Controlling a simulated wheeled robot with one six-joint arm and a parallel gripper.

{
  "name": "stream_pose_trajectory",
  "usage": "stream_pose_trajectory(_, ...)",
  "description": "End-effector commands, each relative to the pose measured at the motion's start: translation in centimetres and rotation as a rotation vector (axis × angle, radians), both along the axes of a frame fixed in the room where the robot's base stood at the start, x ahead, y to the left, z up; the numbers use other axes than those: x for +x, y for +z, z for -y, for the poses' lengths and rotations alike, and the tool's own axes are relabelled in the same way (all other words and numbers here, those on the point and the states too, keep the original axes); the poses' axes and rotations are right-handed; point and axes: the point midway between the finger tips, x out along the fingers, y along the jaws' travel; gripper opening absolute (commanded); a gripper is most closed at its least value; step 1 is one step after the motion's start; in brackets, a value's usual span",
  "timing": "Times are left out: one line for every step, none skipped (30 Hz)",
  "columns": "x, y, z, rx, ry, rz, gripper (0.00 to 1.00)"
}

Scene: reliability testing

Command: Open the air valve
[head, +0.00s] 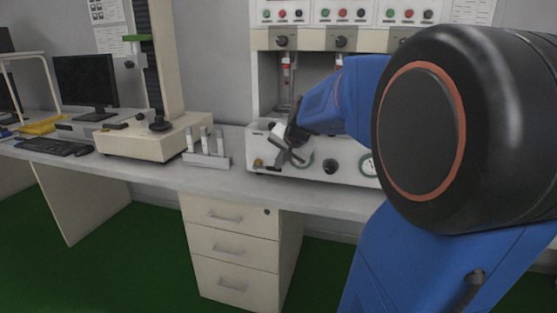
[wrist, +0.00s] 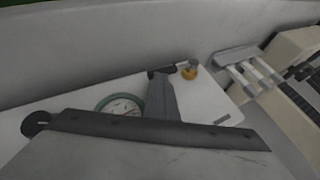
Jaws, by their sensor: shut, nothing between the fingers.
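A small brass-coloured fitting (head: 258,163), likely the air valve, sits at the lower left of the front of a white test unit (head: 345,175). It also shows in the wrist view (wrist: 189,72) with a grey part on it. My gripper (head: 280,153) is in front of the unit, just right of and slightly above the fitting in the head view. In the wrist view my gripper's fingers (wrist: 162,88) are together and empty, with the tips close beside the fitting. A dark part shows at the tips; I cannot tell whether they touch it. The wrist bracket hides the area below.
A round gauge (wrist: 120,105) and a black knob (head: 330,166) are on the unit's front. A small rack with upright cylinders (head: 206,158) stands to the left, beside a cream machine base (head: 140,143). The bench's front strip (head: 230,182) is clear.

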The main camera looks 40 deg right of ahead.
Motion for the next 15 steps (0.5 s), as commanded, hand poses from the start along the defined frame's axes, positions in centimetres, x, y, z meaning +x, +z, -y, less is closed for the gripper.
stream_pose_trajectory(-0.2,-0.6,0.0,0.003,0.000,-0.008,0.00)
stream_pose_trajectory(-0.2,-0.7,0.0,0.002,0.001,-0.008,0.00)
stream_pose_trajectory(-0.2,-0.8,0.0,0.002,0.000,-0.009,0.00)
stream_pose_trajectory(-0.2,-0.9,0.0,0.002,0.001,-0.010,0.00)
stream_pose_trajectory(-0.2,-1.0,0.0,0.002,0.000,-0.010,0.00)
stream_pose_trajectory(-0.3,-1.1,0.1,0.003,0.001,-0.011,0.00)
stream_pose_trajectory(-0.3,-1.2,0.1,0.003,0.001,-0.012,0.00)
stream_pose_trajectory(-0.3,-1.3,0.1,0.003,0.001,-0.014,0.00)
stream_pose_trajectory(-0.3,-1.4,0.0,0.004,0.001,-0.015,0.00)
stream_pose_trajectory(-0.3,-1.4,0.0,0.004,0.001,-0.015,0.00)
stream_pose_trajectory(-0.3,-1.5,0.1,0.004,0.001,-0.016,0.00)
stream_pose_trajectory(-0.4,-1.5,0.1,0.004,0.001,-0.016,0.00)
stream_pose_trajectory(-0.4,-1.6,0.1,0.005,0.001,-0.018,0.00)
stream_pose_trajectory(-0.4,-1.6,0.1,0.005,0.001,-0.018,0.00)
stream_pose_trajectory(-0.4,-1.6,0.1,0.005,0.002,-0.018,0.00)
